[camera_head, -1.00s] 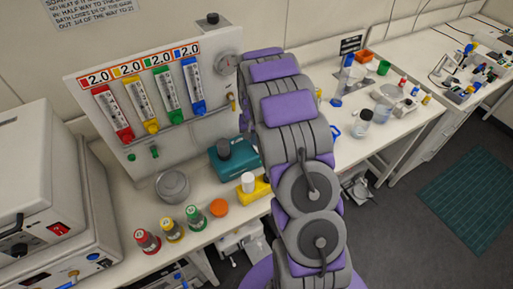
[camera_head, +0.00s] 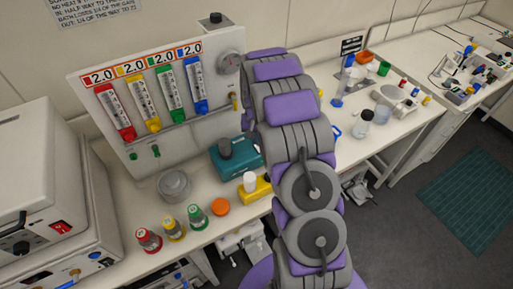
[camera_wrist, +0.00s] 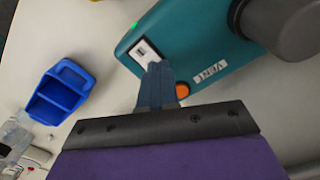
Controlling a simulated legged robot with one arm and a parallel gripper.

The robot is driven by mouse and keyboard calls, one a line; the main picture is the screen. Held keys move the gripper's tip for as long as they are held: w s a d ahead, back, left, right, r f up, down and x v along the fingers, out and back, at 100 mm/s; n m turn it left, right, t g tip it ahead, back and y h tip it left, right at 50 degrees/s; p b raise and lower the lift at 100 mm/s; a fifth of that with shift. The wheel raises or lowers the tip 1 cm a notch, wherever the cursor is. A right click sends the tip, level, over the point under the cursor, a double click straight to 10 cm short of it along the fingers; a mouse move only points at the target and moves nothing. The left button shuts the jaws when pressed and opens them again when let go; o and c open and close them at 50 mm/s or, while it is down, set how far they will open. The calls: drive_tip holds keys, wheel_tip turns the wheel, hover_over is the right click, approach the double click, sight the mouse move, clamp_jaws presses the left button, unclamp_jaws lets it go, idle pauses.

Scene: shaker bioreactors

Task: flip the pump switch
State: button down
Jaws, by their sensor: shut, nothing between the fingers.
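The teal pump (camera_head: 230,158) stands on the bench in the head view, with a dark grey knob-like part on top. It also shows in the wrist view (camera_wrist: 207,40), with a label reading VENT, an orange button (camera_wrist: 182,90) and a small green light (camera_wrist: 134,24). In the head view my arm hides the gripper.
A blue tray (camera_wrist: 58,93) lies beside the pump in the wrist view. A yellow block (camera_head: 257,189), an orange lid (camera_head: 220,207) and several capped bottles stand near the pump in the head view. A flowmeter panel (camera_head: 150,105) rises behind.

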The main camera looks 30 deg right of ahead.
drive_tip(key=shift+d+f, duration=0.25)
drive_tip(key=shift+d, duration=0.85)
drive_tip(key=shift+a+f, duration=0.2)
drive_tip(key=shift+a, duration=0.7)
drive_tip(key=shift+d+f, duration=0.4)
drive_tip(key=shift+d, duration=0.35)
drive_tip(key=shift+a, duration=0.6)
drive_tip(key=shift+d+r, duration=0.25)
drive_tip(key=shift+r, duration=0.65)
drive_tip(key=shift+d+r, duration=0.2)
drive_tip(key=shift+r, duration=0.65)
drive_tip(key=shift+a+r+p, duration=0.15)
drive_tip(key=shift+r+p, duration=0.15)
drive_tip(key=shift+r, duration=0.3)
drive_tip(key=shift+a+r+p, duration=0.15)
drive_tip(key=shift+r+p, duration=0.1)
drive_tip(key=shift+r, duration=0.85)
drive_tip(key=shift+d, duration=0.1)
